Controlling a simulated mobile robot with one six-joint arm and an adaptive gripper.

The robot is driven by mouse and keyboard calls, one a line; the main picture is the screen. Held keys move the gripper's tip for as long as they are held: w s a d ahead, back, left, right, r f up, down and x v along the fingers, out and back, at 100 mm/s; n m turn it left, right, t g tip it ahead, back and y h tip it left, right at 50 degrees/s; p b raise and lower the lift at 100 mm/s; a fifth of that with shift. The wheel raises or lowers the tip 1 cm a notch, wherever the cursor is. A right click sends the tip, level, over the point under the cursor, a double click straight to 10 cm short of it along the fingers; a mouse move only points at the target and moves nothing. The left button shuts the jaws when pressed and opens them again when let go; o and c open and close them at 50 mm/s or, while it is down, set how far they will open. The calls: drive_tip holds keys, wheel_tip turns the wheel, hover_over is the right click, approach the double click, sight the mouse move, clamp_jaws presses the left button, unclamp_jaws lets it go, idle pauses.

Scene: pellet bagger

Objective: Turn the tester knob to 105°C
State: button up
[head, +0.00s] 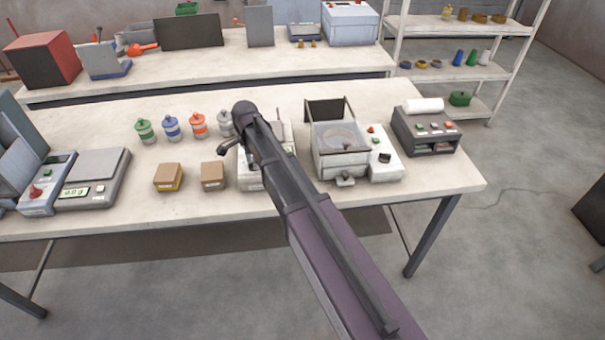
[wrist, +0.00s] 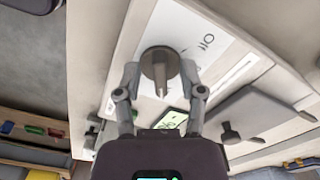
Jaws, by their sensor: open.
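The tester (head: 252,182) is a pale box near the front of the table, and my arm covers much of it in the head view. In the wrist view its round grey knob (wrist: 152,60) has a raised bar across its face. It sits on a white panel (wrist: 205,40) with printed marks, too small to read surely. My gripper (wrist: 160,76) is open, with one finger on each side of the knob; I cannot tell whether they touch it. A green-lit display (wrist: 172,120) lies just past the knob, partly hidden by the gripper.
Left of the tester stand two brown boxes (head: 168,178) and several capped bottles (head: 171,127). A scale (head: 90,175) is further left. Right are a clear-walled unit (head: 340,150) and a dark printer-like device (head: 428,130). The table's front strip is mostly clear.

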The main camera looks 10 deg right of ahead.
drive_tip(key=shift+n, duration=0.3)
drive_tip(key=n, duration=0.3)
drive_tip(key=shift+s+n, duration=0.1)
drive_tip(key=shift+n, duration=0.2)
drive_tip(key=n, duration=0.3)
drive_tip(key=shift+d+n, duration=0.1)
drive_tip(key=shift+n, duration=0.3)
drive_tip(key=n, duration=0.4)
drive_tip(key=shift+d, duration=0.1)
drive_tip(key=n, duration=0.4)
drive_tip(key=shift+d, duration=0.1)
drive_tip(key=shift+r+n+p, duration=0.3)
wheel_tip(320, 180, up, 14)
drive_tip(key=p, duration=1.4)
drive_tip(key=s+d+f+m+b, duration=0.2)
drive_tip(key=s+d+f+b, duration=0.1)
drive_tip(key=s+d, duration=0.6)
drive_tip(key=s+d+f+m+b, duration=0.2)
drive_tip(key=s+d+f+b, duration=0.1)
drive_tip(key=s+d, duration=0.7)
drive_tip(key=shift+s+d+f+b, duration=0.25)
drive_tip(key=shift+s+f+b, duration=0.15)
drive_tip(key=shift+s, duration=0.35)
